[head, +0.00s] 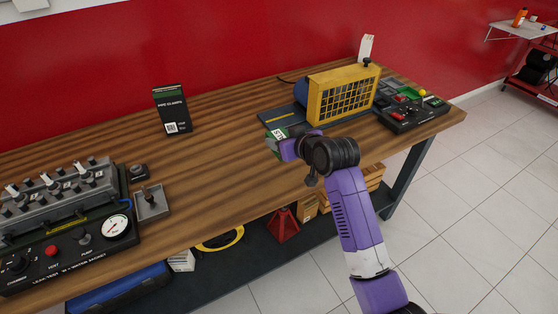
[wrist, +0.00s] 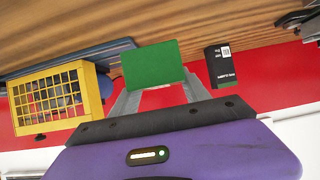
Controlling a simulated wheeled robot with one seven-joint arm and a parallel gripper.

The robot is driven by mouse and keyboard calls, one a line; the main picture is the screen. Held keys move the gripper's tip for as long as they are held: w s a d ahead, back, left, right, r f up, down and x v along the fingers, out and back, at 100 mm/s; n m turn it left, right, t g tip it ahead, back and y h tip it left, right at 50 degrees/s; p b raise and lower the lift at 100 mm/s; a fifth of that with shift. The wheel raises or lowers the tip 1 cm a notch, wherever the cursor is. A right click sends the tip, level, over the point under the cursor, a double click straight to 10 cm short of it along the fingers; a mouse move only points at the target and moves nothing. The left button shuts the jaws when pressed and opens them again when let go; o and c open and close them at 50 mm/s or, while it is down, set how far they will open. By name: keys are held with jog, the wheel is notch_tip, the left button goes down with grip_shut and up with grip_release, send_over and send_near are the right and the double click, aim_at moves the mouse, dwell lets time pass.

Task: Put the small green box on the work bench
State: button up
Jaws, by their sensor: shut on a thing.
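The small green box (head: 277,133) shows partly past my gripper (head: 284,146) in the head view, with a white label on it. In the wrist view its plain green face (wrist: 152,65) fills the space between the two grey fingers of my gripper (wrist: 158,88), which is shut on it. The work bench (head: 225,165) has a brown striped wooden top along the red wall. The box appears over the bench top, in front of the yellow caged unit. I cannot tell whether it touches the wood.
A yellow caged unit (head: 342,95) and a black control panel (head: 412,108) stand at the right. A black carton (head: 171,108) stands at the back. The middle of the bench top is bare.

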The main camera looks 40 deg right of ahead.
notch_tip(320, 180, down, 10)
jog(key=shift+r, duration=0.2)
jog(key=shift+f, duration=0.1)
dwell(0.3)
jog(key=o, duration=1.5)
jog(key=shift+c, duration=0.2)
